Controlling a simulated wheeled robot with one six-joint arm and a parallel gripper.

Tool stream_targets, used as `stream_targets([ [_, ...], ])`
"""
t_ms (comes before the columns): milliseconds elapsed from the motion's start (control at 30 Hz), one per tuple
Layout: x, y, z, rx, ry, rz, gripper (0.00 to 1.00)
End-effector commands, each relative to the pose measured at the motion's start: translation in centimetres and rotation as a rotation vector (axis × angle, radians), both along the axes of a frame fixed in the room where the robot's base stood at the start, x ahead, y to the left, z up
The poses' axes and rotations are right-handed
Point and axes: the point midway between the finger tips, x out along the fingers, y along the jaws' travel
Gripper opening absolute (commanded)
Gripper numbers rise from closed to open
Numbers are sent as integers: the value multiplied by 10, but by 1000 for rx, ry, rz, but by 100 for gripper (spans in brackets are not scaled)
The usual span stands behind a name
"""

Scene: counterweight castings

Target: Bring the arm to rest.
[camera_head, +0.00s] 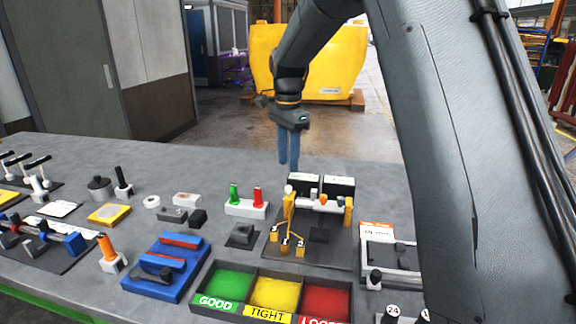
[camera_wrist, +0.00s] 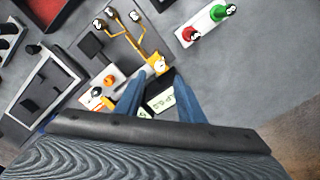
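My gripper (camera_head: 289,168) hangs above the grey workbench (camera_head: 225,160), fingers pointing down, near the back edge and behind the yellow-armed fixture (camera_head: 290,215). In the wrist view my gripper (camera_wrist: 158,98) shows two blue fingers apart, with nothing held between them. A black block with a white label (camera_wrist: 160,102) shows in the gap, lower down on the fixture. The fingers look clear of it in the head view. My arm covers the right side of the head view.
A three-part tray (camera_head: 206,310) with green, yellow and red compartments lies at the front. A blue fixture (camera_head: 165,268), a stand with green and red pegs (camera_head: 246,207) and several small castings crowd the bench. A yellow container (camera_head: 330,60) stands beyond it. The bench's back strip is bare.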

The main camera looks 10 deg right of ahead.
Motion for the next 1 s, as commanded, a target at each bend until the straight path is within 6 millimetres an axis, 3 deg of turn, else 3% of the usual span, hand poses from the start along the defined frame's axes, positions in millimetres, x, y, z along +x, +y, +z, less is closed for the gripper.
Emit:
stream_targets([
  [233, -1, 0, 0, 0, 0, 2, 35],
  [367, -18, -5, -8, 0, -6, 82, 35],
  [467, -47, -13, -20, 0, -19, 218, 35],
  [900, -236, -44, -94, -48, -94, 974, 35],
  [1000, -267, -47, -105, -63, -104, 1088, 35],
])
